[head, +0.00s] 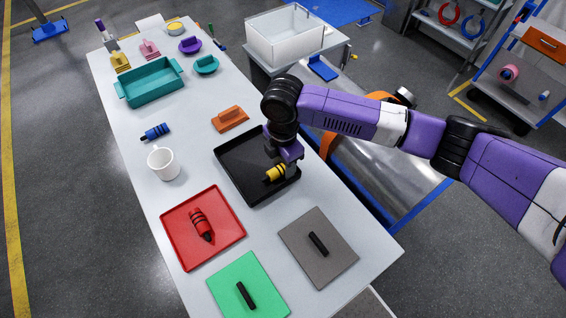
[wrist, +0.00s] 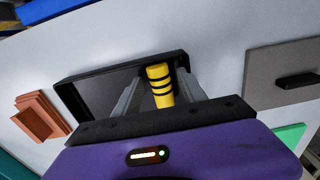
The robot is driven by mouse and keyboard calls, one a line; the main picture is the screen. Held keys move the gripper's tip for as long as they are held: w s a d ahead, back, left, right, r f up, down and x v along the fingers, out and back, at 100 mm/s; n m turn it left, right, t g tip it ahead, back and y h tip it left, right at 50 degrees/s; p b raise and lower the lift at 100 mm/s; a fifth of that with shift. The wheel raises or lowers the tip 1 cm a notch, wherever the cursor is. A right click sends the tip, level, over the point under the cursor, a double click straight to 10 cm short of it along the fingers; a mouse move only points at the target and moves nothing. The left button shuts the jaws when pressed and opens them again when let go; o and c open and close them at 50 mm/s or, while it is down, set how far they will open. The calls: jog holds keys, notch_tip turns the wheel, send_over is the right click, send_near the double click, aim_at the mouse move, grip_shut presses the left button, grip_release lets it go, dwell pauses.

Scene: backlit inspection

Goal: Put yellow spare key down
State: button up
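The yellow spare key (head: 275,174), a stubby yellow cylinder with black bands, shows over the right part of the black tray (head: 232,157) in the head view. My gripper (head: 288,160) is low over the tray, right at the key's right end, and partly hides it. In the wrist view, the key (wrist: 161,86) is between the two grey fingers (wrist: 159,90), one on each side. I cannot tell whether the fingers touch it, or whether the key rests on the tray floor.
An orange block (head: 230,118) lies just beyond the tray. A red tray (head: 180,248) holding a red piece (head: 201,224), a grey mat (head: 330,268) and a green mat (head: 226,296) lie nearer.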

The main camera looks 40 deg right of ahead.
aim_at(283, 166)
notch_tip(283, 166, up, 12)
jog(key=b, duration=0.2)
jog(key=shift+r, duration=0.15)
dwell(0.4)
jog(key=w+a+r+m+t+y, duration=0.1)
jog(key=a+r+m+t+y, duration=0.25)
jog(key=a, duration=1.05)
jog(key=w+a+r+m+t+y, duration=0.1)
jog(key=w+a+m+t+y, duration=0.35)
jog(key=a, duration=1.05)
jog(key=s+d+f+m+t+h, duration=0.35)
jog(key=s+d+m, duration=0.3)
jog(key=s, duration=0.45)
jog(key=s+d+f+m+t+h, duration=0.3)
jog(key=s+d+f+m, duration=0.3)
jog(key=s, duration=0.6)
jog(key=s+d+r+n, duration=0.1)
jog(key=s+d+r, duration=0.2)
jog(key=s+d, duration=0.3)
jog(key=s+d+r+n+h, duration=0.1)
jog(key=s+d+r, duration=0.2)
jog(key=s+d, duration=0.2)
jog(key=s, duration=0.3)
jog(key=shift+d, duration=0.35)
